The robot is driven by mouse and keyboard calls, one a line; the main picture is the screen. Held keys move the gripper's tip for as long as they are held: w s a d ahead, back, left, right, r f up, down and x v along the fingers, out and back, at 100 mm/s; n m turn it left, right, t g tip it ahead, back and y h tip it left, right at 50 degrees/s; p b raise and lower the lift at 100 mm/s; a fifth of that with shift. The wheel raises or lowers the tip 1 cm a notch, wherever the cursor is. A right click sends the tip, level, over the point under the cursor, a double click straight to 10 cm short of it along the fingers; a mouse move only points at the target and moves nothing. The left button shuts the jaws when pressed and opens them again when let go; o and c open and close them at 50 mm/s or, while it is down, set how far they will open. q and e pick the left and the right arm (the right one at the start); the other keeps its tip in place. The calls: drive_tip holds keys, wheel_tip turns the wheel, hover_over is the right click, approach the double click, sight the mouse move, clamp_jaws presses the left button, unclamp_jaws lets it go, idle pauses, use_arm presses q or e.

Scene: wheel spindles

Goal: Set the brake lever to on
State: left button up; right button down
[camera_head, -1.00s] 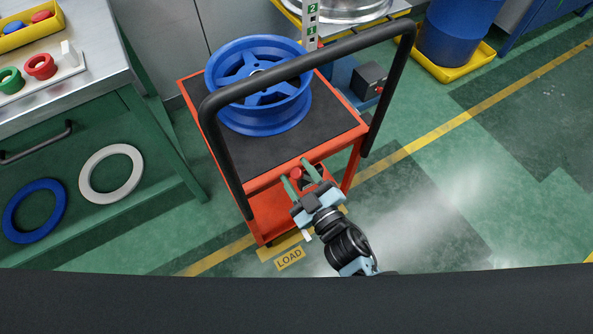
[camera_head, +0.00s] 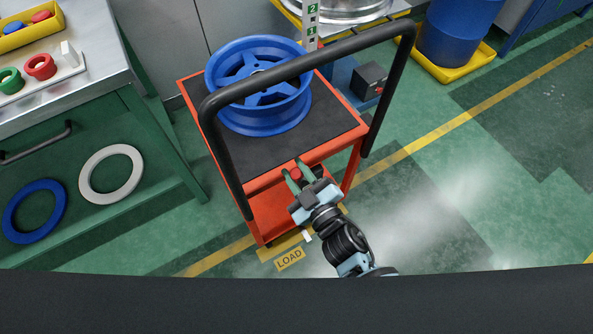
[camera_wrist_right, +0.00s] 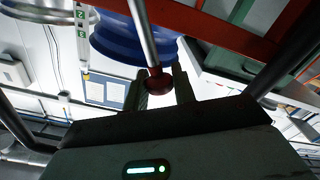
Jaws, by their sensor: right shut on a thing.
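The brake lever is a grey rod (camera_wrist_right: 144,30) with a red knob (camera_wrist_right: 157,82) on its end, seen in the right wrist view. It sits at the near side of the orange-red cart (camera_head: 270,212), under the handle. My right gripper (camera_head: 297,174) reaches the lever from the front, with its green fingers on either side of the knob. The fingers also show in the right wrist view (camera_wrist_right: 160,87), shut on the knob. In the head view the gripper hides most of the lever. My left gripper is not in view.
A blue wheel (camera_head: 262,118) lies on the cart's black top. The cart's black handle bar (camera_head: 310,62) arches over it. A green bench (camera_head: 95,110) stands to the left, and a blue drum (camera_head: 455,35) at the back right. The floor at the right is clear.

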drive_tip(key=shift+d, duration=0.1)
drive_tip(key=shift+w+d+r+m+p, duration=0.55)
drive_tip(key=shift+d+m+p, duration=0.15)
drive_tip(key=shift+m+p, duration=0.4)
drive_tip(key=w+d+f+m+p, duration=0.1)
drive_tip(key=w+d+m, duration=0.3)
drive_tip(key=d+m, duration=0.4)
drive_tip(key=shift+w+f+m+p, duration=0.2)
drive_tip(key=shift+m+p, duration=0.45)
drive_tip(key=shift+m, duration=0.35)
drive_tip(key=c, duration=1.2)
unclamp_jaws()
